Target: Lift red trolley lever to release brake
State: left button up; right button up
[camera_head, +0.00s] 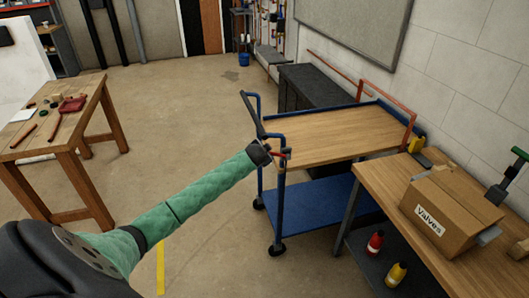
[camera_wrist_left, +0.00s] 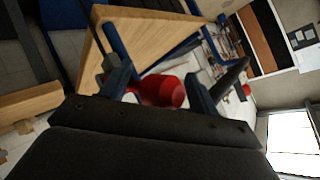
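The blue-framed trolley (camera_head: 318,140) with a wooden top stands in the middle of the head view. Its red lever (camera_head: 284,154) is low at the near left corner, beside the dark push handle (camera_head: 253,113). My left gripper (camera_head: 272,152) is at that corner, right at the lever, and mostly hidden by its own wrist. In the left wrist view, its two fingers (camera_wrist_left: 158,85) stand apart. The rounded red part of the lever (camera_wrist_left: 165,91) shows between them, close to the right finger; contact is unclear. My right gripper is in neither view.
A wooden bench with a "Valves" carton (camera_head: 440,211) stands close on the right, with a red bottle (camera_head: 375,243) and a yellow bottle (camera_head: 396,274) below. A wooden table (camera_head: 62,122) stands at left. The floor between is clear, with a yellow line (camera_head: 160,268).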

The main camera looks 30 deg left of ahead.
pick_arm(q)
jog(key=shift+s+r, duration=0.1)
jog(key=shift+r, duration=0.1)
jog(key=shift+s+d+r+b, duration=0.1)
jog(key=shift+s+d+b, duration=0.1)
jog(key=shift+s+b, duration=0.15)
jog(key=b+v, duration=0.2)
jog(key=v, duration=0.4)
jog(key=shift+s+r, duration=0.2)
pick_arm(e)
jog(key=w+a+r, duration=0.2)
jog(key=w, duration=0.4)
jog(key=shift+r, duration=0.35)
